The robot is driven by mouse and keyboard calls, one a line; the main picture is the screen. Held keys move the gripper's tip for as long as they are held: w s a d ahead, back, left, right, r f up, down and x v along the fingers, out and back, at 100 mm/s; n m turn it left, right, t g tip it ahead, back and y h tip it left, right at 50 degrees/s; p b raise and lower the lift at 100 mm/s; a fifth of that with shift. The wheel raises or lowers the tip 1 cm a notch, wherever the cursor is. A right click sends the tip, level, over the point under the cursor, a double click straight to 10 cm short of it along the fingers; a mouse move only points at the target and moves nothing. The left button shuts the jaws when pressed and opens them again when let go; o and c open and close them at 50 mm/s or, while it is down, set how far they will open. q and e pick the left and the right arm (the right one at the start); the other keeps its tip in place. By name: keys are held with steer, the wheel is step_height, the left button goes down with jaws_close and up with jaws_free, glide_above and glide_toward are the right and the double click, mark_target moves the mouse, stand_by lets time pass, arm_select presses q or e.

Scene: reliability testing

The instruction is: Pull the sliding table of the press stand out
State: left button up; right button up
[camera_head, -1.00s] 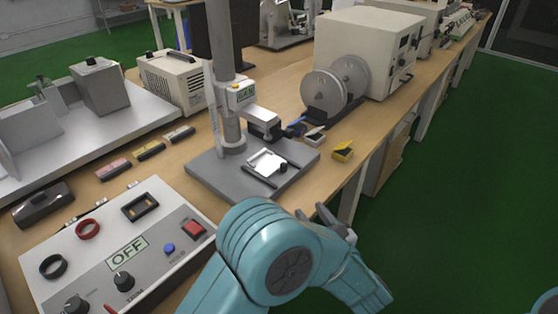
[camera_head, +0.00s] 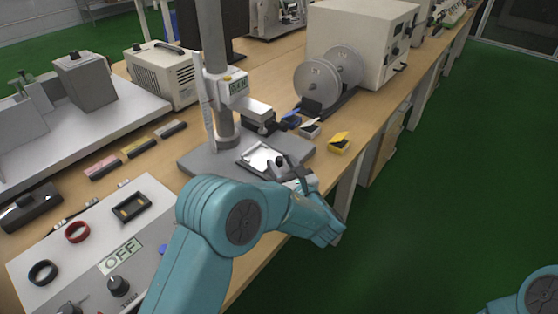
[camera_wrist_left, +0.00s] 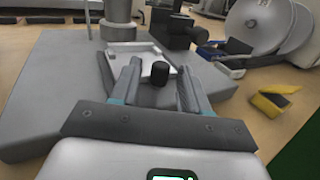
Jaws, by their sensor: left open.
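The press stand has a grey base (camera_head: 197,163) and an upright column (camera_head: 211,60) on the workbench. Its sliding table (camera_head: 255,158), a light plate with a raised rim, lies on the base under the press head. A black knob (camera_wrist_left: 160,73) stands at the sliding table's near end. My left gripper (camera_head: 286,164) is at the near edge of the stand, and its arm comes in from the left. In the left wrist view the open fingers (camera_wrist_left: 160,80) stand on either side of the knob, with gaps visible. My right gripper is not in view; part of my right arm shows at bottom right.
A control box (camera_head: 75,265) with an OFF display stands at left. A yellow-black block (camera_head: 340,142) and a small grey-black block (camera_head: 311,130) lie right of the stand. A machine with discs (camera_head: 322,78) stands behind. The floor at right is clear.

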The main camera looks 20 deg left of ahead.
arm_select(q)
steer(key=shift+x, duration=1.05)
jaws_close()
steer(key=s+d, duration=0.1)
steer(key=d, duration=0.1)
steer(key=s+d+b, duration=0.1)
steer(key=d, duration=0.4)
steer(key=shift+s+d, duration=0.4)
jaws_free()
